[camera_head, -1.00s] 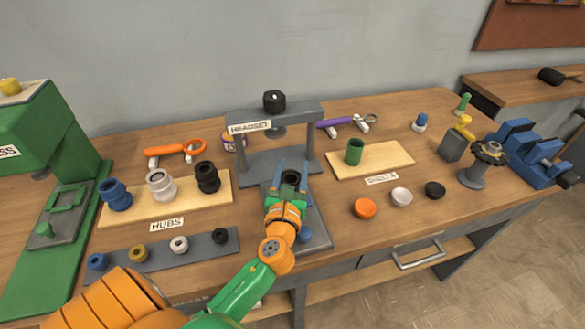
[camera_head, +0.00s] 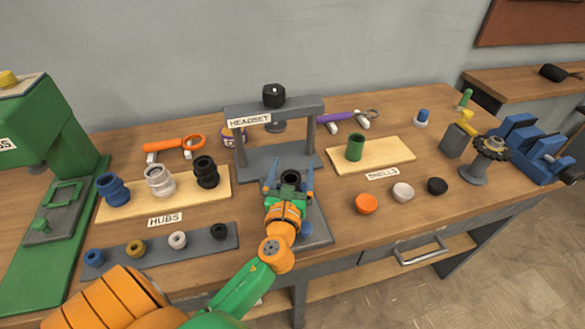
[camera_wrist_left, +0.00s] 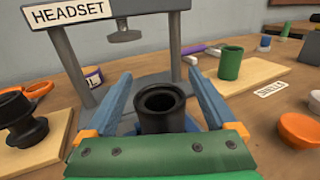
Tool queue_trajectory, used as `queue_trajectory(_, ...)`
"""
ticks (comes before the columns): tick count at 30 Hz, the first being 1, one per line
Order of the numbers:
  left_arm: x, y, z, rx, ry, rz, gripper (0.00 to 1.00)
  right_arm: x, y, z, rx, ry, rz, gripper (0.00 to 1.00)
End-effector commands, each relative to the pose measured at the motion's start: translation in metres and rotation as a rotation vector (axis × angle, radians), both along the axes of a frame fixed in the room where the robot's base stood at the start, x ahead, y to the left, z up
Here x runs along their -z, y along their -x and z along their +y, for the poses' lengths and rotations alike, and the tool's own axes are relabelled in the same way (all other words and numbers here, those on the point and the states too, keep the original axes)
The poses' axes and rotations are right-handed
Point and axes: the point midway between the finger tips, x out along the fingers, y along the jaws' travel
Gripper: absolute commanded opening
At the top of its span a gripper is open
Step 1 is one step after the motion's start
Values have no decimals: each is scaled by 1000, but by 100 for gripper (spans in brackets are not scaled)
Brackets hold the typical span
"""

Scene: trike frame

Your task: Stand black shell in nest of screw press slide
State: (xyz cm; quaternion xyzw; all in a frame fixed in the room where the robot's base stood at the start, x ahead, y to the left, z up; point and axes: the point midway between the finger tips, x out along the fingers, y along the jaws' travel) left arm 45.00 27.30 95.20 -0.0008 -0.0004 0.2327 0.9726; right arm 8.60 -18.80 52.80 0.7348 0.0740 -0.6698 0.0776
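The black shell (camera_head: 291,178), a hollow black tube, stands upright in front of the grey screw press (camera_head: 274,112) labelled HEADSET, over its grey slide (camera_head: 318,238). Its lower end and the nest are hidden by my gripper, so I cannot tell how it seats. My left gripper (camera_head: 290,180) is open around the shell, one finger on each side. In the left wrist view the shell (camera_wrist_left: 162,106) stands between the spread fingers (camera_wrist_left: 160,104), with a gap on both sides. My right gripper is not in view.
A green shell (camera_head: 355,148) stands on the wooden SHELLS board (camera_head: 393,155) at right. Orange (camera_head: 366,204), white and black caps lie before it. Several hubs stand on the HUBS board (camera_head: 140,208) at left. The press posts and crossbar rise just beyond my gripper.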

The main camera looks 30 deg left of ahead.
Motion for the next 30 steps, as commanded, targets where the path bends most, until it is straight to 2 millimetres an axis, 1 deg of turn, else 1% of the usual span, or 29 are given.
queue_trajectory(3, 1, 1, -1, 0, 1, 2, 90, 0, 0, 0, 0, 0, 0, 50)
queue_trajectory(5, 2, 6, -3, 1, 1, 2, 90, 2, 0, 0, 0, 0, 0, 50)
queue_trajectory(12, 4, 51, -26, 1, 2, 2, 90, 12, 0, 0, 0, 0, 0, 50)
queue_trajectory(15, 2, 61, -31, 0, 2, 1, 90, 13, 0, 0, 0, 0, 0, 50)
queue_trajectory(18, 1, 64, -32, -1, 0, 0, 90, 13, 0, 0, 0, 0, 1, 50)
queue_trajectory(30, 0, 63, -32, 0, 0, 0, 90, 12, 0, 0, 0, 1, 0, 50)
